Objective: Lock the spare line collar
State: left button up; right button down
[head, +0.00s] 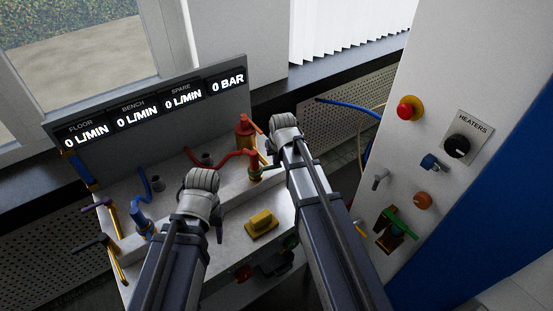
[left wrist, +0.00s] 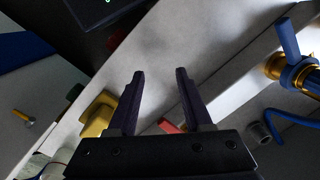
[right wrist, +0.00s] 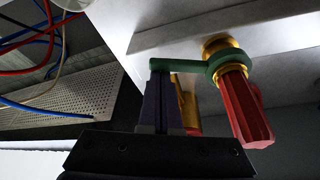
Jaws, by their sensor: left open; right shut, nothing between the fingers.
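A red hose plug sits in a brass fitting with a green collar under it; the red plug (right wrist: 242,110) and green collar (right wrist: 215,65) are large in the right wrist view. The collar's arm points left there. The plug (head: 254,162) and collar (head: 255,175) also show in the head view, by the SPARE column's side of the bench. My right gripper (right wrist: 160,95) is shut and empty, its tips at the end of the collar's arm, seemingly touching it. My left gripper (left wrist: 160,75) is open and empty above the bench, near a yellow block (left wrist: 98,115).
The yellow block (head: 262,222) lies on the bench front. A blue plug (head: 141,218) with a hose stands at left, beside yellow pipes with purple handles (head: 90,243). A red-orange fitting (head: 245,130) stands behind. A cabinet with a HEATERS knob (head: 457,146) is at right. Displays read zero.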

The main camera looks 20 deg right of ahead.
jog(key=shift+s+m, duration=0.25)
jog(key=shift+m, duration=0.05)
jog(key=shift+s+m+h, duration=0.5)
jog(key=shift+s+m, duration=0.35)
jog(key=shift+m, duration=0.35)
jog(key=s+a+m, duration=0.1)
jog(key=m, duration=0.1)
jog(key=s+a+m+g+h, duration=0.1)
jog(key=s+m, duration=0.1)
jog(key=m, duration=0.1)
jog(key=s+m+h, duration=0.1)
jog(key=s+m, duration=0.1)
jog(key=m, duration=0.1)
jog(key=shift+a+g, duration=0.4)
jog(key=shift+w, duration=0.15)
jog(key=shift+w+a, duration=0.15)
jog(key=shift+w, duration=0.55)
